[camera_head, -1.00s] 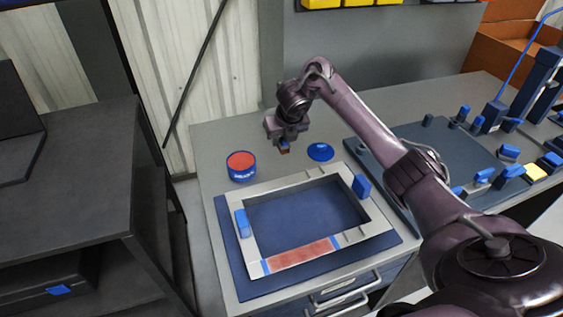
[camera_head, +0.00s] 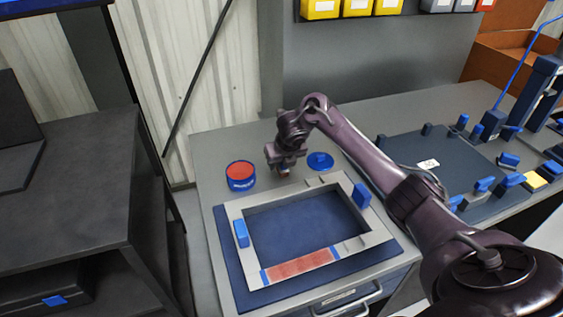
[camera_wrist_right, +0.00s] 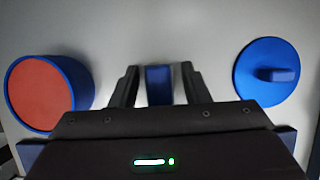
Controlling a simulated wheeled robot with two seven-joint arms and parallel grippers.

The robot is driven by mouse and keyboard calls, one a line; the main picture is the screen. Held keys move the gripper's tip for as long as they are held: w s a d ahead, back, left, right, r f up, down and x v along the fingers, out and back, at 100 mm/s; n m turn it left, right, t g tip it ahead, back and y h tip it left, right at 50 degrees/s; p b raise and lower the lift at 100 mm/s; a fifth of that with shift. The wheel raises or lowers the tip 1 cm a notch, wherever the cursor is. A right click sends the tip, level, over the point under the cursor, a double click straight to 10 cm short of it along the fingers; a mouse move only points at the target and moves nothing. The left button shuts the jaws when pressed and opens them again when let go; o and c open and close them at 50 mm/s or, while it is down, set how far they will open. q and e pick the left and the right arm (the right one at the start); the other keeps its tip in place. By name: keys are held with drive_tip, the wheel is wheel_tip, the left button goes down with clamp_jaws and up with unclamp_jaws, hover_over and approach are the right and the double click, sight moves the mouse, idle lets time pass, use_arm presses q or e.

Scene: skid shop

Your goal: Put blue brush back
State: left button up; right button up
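The blue brush (camera_wrist_right: 158,85) shows as a blue block between the fingertips in the right wrist view. In the head view only a small blue and reddish-brown bit of it shows below the fingers. My right gripper (camera_head: 285,167) points down over the grey bench, between a blue tin with red contents (camera_head: 241,175) and a round blue lid (camera_head: 320,160). In the right wrist view its fingers (camera_wrist_right: 159,82) stand apart, with narrow gaps on both sides of the brush. Whether the brush touches the bench is hidden. My left gripper is in neither view.
A pale frame (camera_head: 243,268) lies on a blue board (camera_head: 232,240) in front of the gripper, with blue blocks on its sides. A dark plate (camera_head: 440,150) with several blue fixtures is at the right. A dark shelf unit (camera_head: 75,170) stands at the left.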

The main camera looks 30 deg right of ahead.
drive_tip(key=shift+o, duration=0.3)
drive_tip(key=shift+r, duration=0.1)
drive_tip(key=shift+r, duration=0.25)
drive_tip(key=p+v, duration=0.1)
drive_tip(key=v, duration=0.3)
drive_tip(key=shift+s+r, duration=0.15)
drive_tip(key=shift+r, duration=0.25)
drive_tip(key=p+v, duration=0.4)
drive_tip(key=v, duration=0.2)
drive_tip(key=shift+s+r+p, duration=0.25)
drive_tip(key=shift+r+p, duration=0.1)
drive_tip(key=shift+p, duration=0.05)
drive_tip(key=shift+a, duration=0.1)
